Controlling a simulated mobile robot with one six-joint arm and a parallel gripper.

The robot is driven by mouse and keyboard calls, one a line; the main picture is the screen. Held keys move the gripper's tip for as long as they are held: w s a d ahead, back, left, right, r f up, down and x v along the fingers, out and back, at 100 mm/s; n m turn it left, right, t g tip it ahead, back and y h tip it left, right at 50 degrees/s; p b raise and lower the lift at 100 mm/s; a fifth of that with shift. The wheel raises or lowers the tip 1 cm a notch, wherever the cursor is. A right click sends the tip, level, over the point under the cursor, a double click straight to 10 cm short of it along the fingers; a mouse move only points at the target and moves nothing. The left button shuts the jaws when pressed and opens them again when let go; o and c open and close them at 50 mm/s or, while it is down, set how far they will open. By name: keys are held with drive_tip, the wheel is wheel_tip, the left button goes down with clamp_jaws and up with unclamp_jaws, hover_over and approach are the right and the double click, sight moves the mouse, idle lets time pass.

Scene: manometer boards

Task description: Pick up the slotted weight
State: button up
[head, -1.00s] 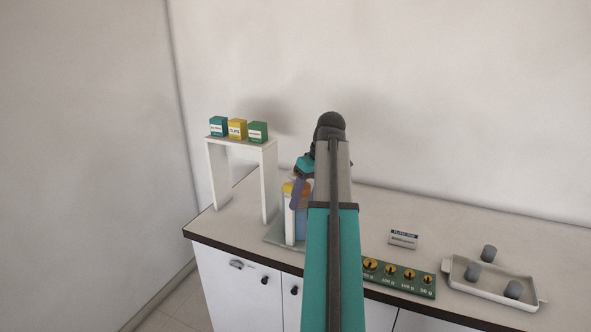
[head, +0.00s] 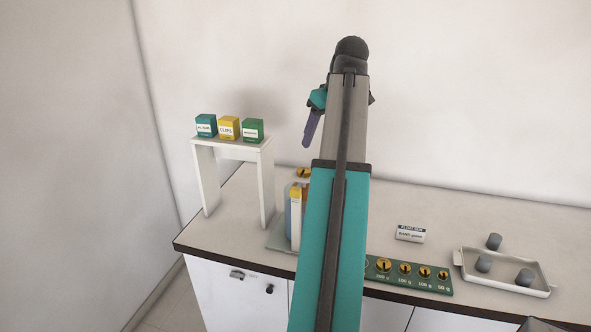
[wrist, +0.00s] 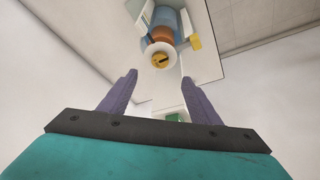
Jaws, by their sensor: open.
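A brass slotted weight (head: 303,172) sits on top of the manometer stand, partly hidden by my arm in the head view. In the wrist view the slotted weight (wrist: 160,60) lies on a white round disc (wrist: 147,49), just beyond the fingertips and between their lines. More brass slotted weights (head: 405,268) stand in a row on a green rack (head: 436,287) on the counter. My gripper (wrist: 158,76) is open and empty, with purple fingers apart. In the head view one purple finger (head: 311,129) shows above the stand; the other is hidden.
A white shelf (head: 264,185) with several small boxes (head: 228,128) stands left of the manometer stand (head: 294,218). A small labelled box (head: 410,233) and a white tray (head: 526,286) with grey cylinders (head: 494,241) are at the right.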

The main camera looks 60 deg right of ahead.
drive_tip(key=shift+r, duration=0.15)
drive_tip(key=shift+w, duration=0.1)
drive_tip(key=p, duration=0.3)
hover_over(306, 172)
drive_tip(key=s, duration=0.2)
drive_tip(key=shift+a+f, duration=0.15)
drive_tip(key=shift+f, duration=3.85)
drive_tip(key=shift+w+f, duration=0.1)
drive_tip(key=shift+p+x, duration=0.85)
drive_tip(key=shift+x, duration=0.25)
drive_tip(key=shift+p+x, duration=0.5)
drive_tip(key=shift+x, duration=0.85)
drive_tip(key=shift+c, duration=0.4)
drive_tip(key=c, duration=1.2)
